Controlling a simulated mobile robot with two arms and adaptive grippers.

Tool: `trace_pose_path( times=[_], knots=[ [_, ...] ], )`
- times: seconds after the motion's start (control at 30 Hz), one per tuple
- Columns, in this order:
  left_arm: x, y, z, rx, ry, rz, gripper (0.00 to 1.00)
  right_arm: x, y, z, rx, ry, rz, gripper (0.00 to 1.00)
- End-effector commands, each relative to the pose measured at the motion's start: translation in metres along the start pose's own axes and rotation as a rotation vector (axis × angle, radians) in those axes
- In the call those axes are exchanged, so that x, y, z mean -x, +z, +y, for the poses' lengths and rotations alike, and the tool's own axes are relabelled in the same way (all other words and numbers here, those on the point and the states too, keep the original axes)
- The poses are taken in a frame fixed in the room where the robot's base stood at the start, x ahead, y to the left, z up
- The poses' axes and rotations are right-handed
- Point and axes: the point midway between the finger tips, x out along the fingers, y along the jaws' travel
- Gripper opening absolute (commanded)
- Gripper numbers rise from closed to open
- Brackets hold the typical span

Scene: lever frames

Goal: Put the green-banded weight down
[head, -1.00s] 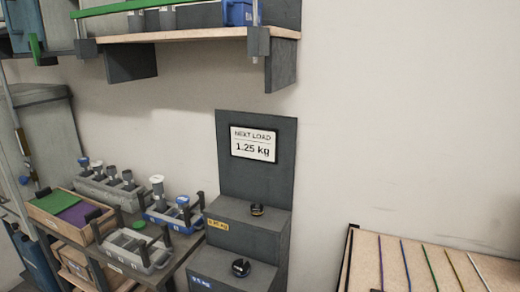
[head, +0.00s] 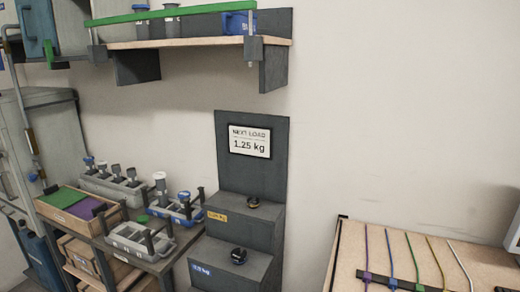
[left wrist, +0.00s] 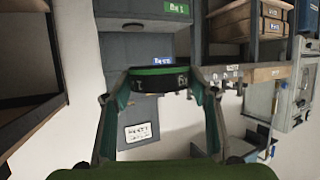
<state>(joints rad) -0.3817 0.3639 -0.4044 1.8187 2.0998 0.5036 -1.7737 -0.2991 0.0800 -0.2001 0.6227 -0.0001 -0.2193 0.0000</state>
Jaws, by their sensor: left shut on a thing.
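My left gripper (left wrist: 162,76) is shut on the green-banded weight (left wrist: 160,83), a dark disc with a green rim and pale markings, in the left wrist view. The fingers hold it from both sides. Behind it is the grey stepped stand, with a green label (left wrist: 177,8) and a blue label (left wrist: 162,60). Whether the weight touches the stand cannot be told. In the head view the stand (head: 250,165) carries a "1.25 kg" sign (head: 249,141). Neither gripper shows in the head view.
A bench left of the stand holds a grey rack (head: 140,236), a blue rack (head: 176,210) and a wooden tray (head: 82,206). A shelf (head: 195,43) hangs above. A wooden board with coloured cords (head: 425,265) is at the lower right.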

Motion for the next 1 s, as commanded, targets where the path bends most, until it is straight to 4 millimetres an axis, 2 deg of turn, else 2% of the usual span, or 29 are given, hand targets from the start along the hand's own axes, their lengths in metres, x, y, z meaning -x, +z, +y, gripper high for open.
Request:
trace_pose_path(
  times=[0.27, 0.6, 0.8, 1.0],
  knots=[
    [-0.002, -0.006, -0.048, -0.031, 0.049, 0.007, 0.00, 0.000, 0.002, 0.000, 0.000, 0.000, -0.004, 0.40],
    [-0.004, -0.028, -0.134, -0.070, 0.150, 0.005, 0.00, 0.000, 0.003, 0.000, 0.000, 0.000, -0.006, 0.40],
    [-0.004, -0.041, -0.159, -0.077, 0.183, 0.006, 0.00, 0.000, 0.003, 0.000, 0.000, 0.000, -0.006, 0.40],
    [-0.005, -0.050, -0.173, -0.085, 0.204, 0.007, 0.00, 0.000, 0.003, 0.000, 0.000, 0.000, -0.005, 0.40]
  ],
)
